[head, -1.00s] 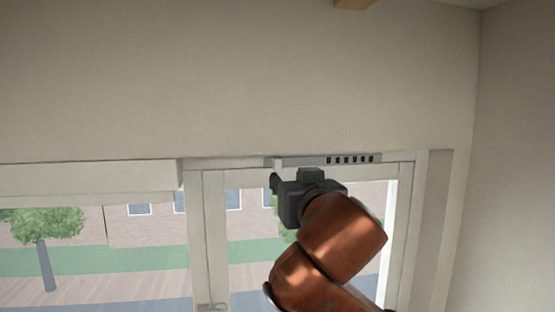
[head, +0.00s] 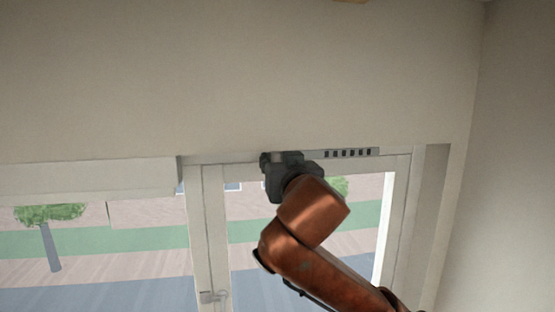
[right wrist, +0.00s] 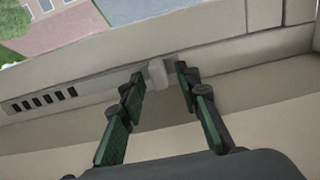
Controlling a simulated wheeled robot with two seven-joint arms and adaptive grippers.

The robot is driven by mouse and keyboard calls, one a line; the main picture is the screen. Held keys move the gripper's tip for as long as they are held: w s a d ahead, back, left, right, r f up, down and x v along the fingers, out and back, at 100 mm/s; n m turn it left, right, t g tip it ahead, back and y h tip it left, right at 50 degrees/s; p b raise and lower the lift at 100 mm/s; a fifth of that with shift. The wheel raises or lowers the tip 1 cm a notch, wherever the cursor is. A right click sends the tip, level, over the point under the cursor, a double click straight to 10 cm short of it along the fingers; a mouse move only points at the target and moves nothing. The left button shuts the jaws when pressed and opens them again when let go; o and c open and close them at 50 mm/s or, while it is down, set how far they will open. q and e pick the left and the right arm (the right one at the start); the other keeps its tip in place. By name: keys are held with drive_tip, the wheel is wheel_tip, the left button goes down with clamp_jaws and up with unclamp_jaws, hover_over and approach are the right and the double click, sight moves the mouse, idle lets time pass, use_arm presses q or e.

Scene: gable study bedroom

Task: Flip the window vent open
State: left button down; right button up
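The window vent (head: 350,153) is a grey strip with several dark slots along the top of the window frame. In the right wrist view its slots (right wrist: 40,100) show at the left. A small pale tab (right wrist: 157,73) sticks out from the strip. My right gripper (right wrist: 161,78) is open, with one finger on each side of the tab and a visible gap to both. In the head view the right gripper (head: 276,160) is up at the left part of the vent and hides that part. My left gripper is not in view.
The window frame (head: 212,230) surrounds the glass below the vent, with a window handle (head: 212,296) low on it. A pale blind box (head: 90,172) is at the left. A bare wall (head: 250,75) lies above, and a side wall (head: 510,180) stands at the right.

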drive_tip(key=shift+c, duration=0.5)
drive_tip(key=shift+d, duration=0.1)
clamp_jaws()
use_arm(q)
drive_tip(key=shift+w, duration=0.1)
